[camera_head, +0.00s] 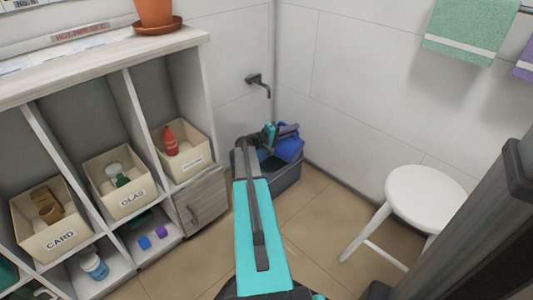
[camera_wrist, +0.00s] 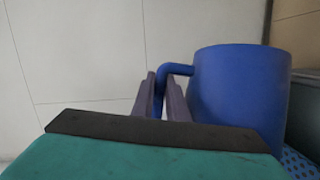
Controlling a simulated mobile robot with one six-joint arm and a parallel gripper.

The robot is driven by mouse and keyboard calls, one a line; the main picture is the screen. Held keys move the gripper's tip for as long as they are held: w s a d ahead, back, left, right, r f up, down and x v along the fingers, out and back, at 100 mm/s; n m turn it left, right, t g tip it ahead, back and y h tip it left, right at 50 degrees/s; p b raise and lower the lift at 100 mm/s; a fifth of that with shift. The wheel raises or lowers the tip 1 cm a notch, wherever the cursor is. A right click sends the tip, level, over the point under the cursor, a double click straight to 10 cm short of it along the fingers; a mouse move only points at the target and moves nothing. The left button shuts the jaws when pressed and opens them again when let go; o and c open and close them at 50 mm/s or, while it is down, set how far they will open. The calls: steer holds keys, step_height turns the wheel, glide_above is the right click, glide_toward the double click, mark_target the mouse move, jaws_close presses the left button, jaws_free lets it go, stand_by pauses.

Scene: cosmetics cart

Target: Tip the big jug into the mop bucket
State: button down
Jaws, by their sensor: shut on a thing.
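The big blue jug (camera_head: 290,146) is at the mop bucket, at or just above its rim, in the head view. In the wrist view the jug (camera_wrist: 240,92) looks upright, its handle (camera_wrist: 178,70) towards my gripper. My gripper (camera_wrist: 166,95) is shut on that handle; it also shows in the head view (camera_head: 276,132). The mop bucket (camera_head: 285,180) is a dark grey-blue tub on the floor in the corner. My arm hides its left part. A blue perforated surface (camera_wrist: 298,160) shows below the jug in the wrist view. The jug's inside is hidden.
A wall tap (camera_head: 259,84) is above and left of the bucket. A shelf unit with a CARD bin (camera_head: 60,237), a GLAS bin (camera_head: 135,203) and a third bin (camera_head: 190,165) stands left. A white stool (camera_head: 426,195) stands right. Some floor between is clear.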

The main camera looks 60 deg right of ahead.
mark_target(298, 133)
steer(key=s+m, duration=0.1)
steer(key=s, duration=0.2)
steer(key=shift+s+a, duration=0.2)
steer(key=shift+d+f, duration=0.1)
steer(key=shift+s, duration=0.15)
